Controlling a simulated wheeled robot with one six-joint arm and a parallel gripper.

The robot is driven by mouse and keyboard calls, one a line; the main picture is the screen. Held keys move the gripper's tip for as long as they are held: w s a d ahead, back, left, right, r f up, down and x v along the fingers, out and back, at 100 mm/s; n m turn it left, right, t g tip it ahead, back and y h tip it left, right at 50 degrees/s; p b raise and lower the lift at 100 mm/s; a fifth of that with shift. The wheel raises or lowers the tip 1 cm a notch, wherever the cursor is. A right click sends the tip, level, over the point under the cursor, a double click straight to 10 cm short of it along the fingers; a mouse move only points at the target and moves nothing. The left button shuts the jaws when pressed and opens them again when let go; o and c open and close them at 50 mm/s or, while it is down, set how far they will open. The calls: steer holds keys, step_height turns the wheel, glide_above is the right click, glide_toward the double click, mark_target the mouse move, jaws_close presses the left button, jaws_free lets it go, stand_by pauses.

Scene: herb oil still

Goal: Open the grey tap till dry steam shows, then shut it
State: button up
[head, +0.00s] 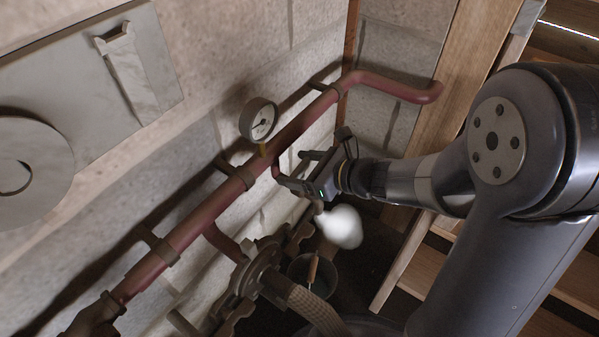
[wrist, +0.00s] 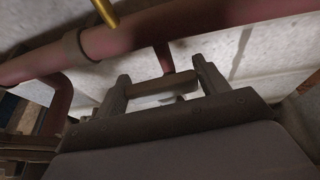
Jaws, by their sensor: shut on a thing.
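My gripper (head: 296,172) is at a short branch under the red pipe, below the gauge. In the wrist view its two fingers (wrist: 162,84) stand on either side of a grey-brown bar (wrist: 163,86), which looks like the grey tap's handle, and are shut on it. A thin red stem rises from behind the bar to the pipe. In the head view my gripper hides most of the tap. A dense white puff of steam (head: 342,227) hangs just below the tap's outlet (head: 318,206). I cannot tell the handle's exact angle.
A red pipe (head: 205,211) runs along the block wall, carrying a round gauge (head: 259,119). Below are a flanged fitting (head: 258,279), a braided hose (head: 318,311) and a dark bucket (head: 326,279) with a wooden handle in it. Wooden steps (head: 465,239) are at right.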

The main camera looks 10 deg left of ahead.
steer(key=shift+m+t+b, duration=0.5)
steer(key=shift+m+t, duration=0.2)
steer(key=shift+t, duration=0.1)
steer(key=o, duration=1)
steer(key=shift+h, duration=0.3)
steer(key=shift+c, duration=0.2)
steer(key=p+v, duration=0.3)
steer(key=v, duration=0.7)
steer(key=shift+s+d, duration=0.15)
steer(key=shift+d, duration=0.2)
steer(key=shift+a+r, duration=0.1)
